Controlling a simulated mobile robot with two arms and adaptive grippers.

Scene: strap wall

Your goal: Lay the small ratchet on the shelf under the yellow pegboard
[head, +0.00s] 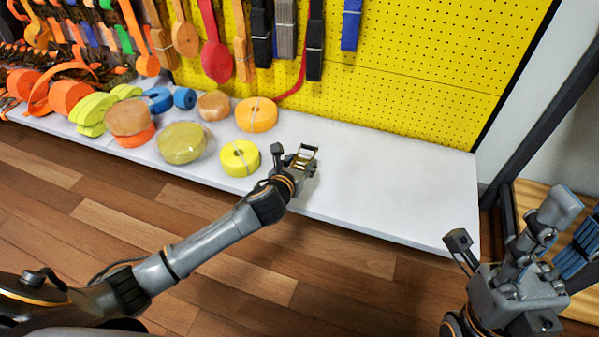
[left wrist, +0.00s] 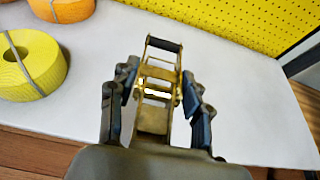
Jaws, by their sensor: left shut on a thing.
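The small ratchet (head: 305,157) has a brass-coloured frame and a dark handle bar. My left gripper (head: 296,168) is shut on it, over the front part of the white shelf (head: 390,180) under the yellow pegboard (head: 420,60). In the left wrist view the ratchet (left wrist: 160,75) stands between the two dark fingers (left wrist: 159,92), its handle bar pointing away from the gripper. Whether it touches the shelf is not clear.
A yellow strap roll (head: 239,158) sits just left of the ratchet. An orange roll (head: 256,114) and several others fill the shelf's left side. The shelf to the right is bare. Straps hang on the pegboard. A dark post (head: 535,120) stands beyond the shelf's right end.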

